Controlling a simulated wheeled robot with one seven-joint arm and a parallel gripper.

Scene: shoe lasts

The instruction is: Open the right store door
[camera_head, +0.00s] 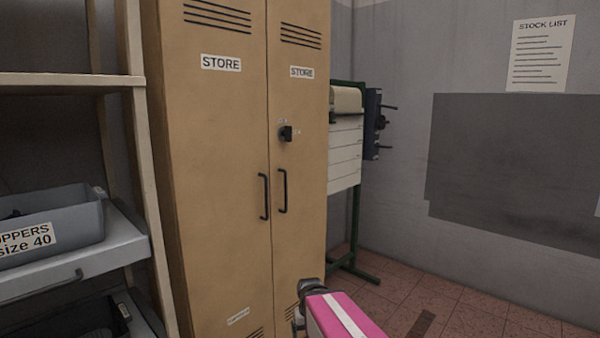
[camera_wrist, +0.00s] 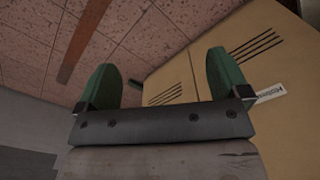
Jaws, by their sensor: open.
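The tan store cabinet has two closed doors, each with a STORE label. The right store door (camera_head: 299,225) carries a black vertical handle (camera_head: 283,191) and a small black knob or latch (camera_head: 287,133) above it. The left store door (camera_head: 222,240) has its own black handle (camera_head: 264,196) beside the seam. My gripper shows in the wrist view (camera_wrist: 160,80) with two green fingers spread apart and nothing between them. The lower part of the cabinet (camera_wrist: 190,68) lies beyond the fingers there. My gripper is low in front of the cabinet, apart from both handles.
A shelf unit (camera_head: 150,200) with a grey bin (camera_head: 50,222) stands close on the left. A green-framed stand (camera_head: 353,225) is to the right of the cabinet. Tiled floor (camera_head: 450,310) is open at right, before a grey wall with a stock list (camera_head: 541,54).

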